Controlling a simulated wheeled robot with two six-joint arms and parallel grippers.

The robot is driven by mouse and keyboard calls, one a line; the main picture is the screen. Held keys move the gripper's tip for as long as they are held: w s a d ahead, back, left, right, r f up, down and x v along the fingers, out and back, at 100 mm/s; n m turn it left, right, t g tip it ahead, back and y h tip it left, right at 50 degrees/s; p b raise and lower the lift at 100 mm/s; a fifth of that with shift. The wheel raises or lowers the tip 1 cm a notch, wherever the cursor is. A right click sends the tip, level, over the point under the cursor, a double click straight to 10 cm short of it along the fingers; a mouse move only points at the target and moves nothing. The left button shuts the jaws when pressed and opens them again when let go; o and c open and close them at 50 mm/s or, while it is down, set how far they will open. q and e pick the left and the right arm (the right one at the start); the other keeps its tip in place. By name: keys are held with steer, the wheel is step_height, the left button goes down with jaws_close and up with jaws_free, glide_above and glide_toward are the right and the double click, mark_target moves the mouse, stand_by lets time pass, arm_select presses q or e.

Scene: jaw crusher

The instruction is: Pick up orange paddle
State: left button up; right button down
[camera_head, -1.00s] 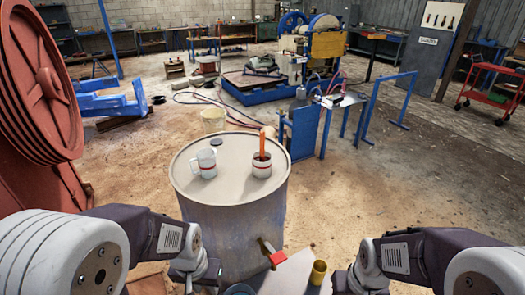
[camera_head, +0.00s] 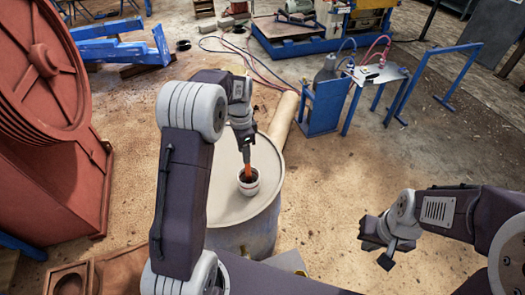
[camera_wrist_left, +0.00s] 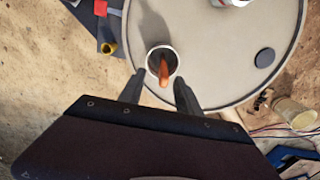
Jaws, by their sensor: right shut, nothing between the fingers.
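The orange paddle (camera_head: 248,171) stands in a white cup (camera_head: 249,187) with a red band on the barrel top (camera_head: 222,207). The paddle also shows in the left wrist view (camera_wrist_left: 163,70), leaning out of the cup (camera_wrist_left: 151,57). My left gripper (camera_head: 246,150) is above the cup, close to the paddle's upper end. In the left wrist view its two fingers (camera_wrist_left: 159,78) are apart, with the paddle appearing between them; contact cannot be told. My right gripper (camera_head: 375,243) is shut and empty, off to the right of the barrel.
A white mug (camera_wrist_left: 236,2) and a dark disc (camera_wrist_left: 264,57) sit on the barrel top; my left arm hides that area in the head view. A blue-framed table (camera_head: 383,72) stands behind right. Open floor lies right of the barrel.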

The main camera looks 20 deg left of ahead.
arm_select(q)
steer(key=shift+w+f+b, duration=0.65)
steer(key=shift+f+b, duration=0.05)
steer(key=shift+b, duration=0.3)
steer(key=shift+w+f+b, duration=0.15)
steer(key=shift+f+b, duration=0.2)
steer(key=shift+f, duration=0.1)
steer(key=shift+s+a, duration=0.15)
steer(key=shift+s, duration=0.3)
